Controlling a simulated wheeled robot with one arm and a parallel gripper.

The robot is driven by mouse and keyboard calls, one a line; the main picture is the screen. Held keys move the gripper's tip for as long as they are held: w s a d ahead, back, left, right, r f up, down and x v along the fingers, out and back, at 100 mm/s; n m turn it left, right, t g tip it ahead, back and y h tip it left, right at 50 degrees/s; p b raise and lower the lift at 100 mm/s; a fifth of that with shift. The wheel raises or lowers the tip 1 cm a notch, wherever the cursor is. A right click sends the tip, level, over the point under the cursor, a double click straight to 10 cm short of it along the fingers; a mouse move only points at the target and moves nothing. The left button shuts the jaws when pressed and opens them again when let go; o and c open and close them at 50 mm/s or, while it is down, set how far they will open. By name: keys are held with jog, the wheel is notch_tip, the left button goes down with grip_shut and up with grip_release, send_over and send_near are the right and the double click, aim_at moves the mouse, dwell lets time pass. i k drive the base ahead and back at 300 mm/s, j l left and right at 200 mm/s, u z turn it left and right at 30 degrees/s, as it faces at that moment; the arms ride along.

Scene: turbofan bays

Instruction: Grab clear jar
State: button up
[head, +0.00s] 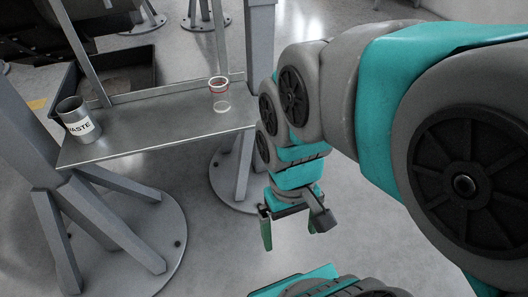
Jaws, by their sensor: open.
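The clear jar (221,103) stands upright on the right part of a grey metal shelf (165,135). It is see-through with a red band near its top. My gripper (288,238) hangs pointing down, to the right of the shelf and nearer to me. Its green fingers are apart with nothing between them. The gripper is clear of the jar and does not touch the shelf.
A grey can marked WASTE (78,121) stands at the shelf's left end. A black bin (120,78) is behind the shelf. Grey stand legs with round floor plates (150,245) flank the shelf. The floor below my gripper is mostly bare.

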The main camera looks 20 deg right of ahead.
aim_at(220, 95)
jog(key=k+l+u, duration=0.6)
jog(key=k+u, duration=0.4)
jog(key=i, duration=0.1)
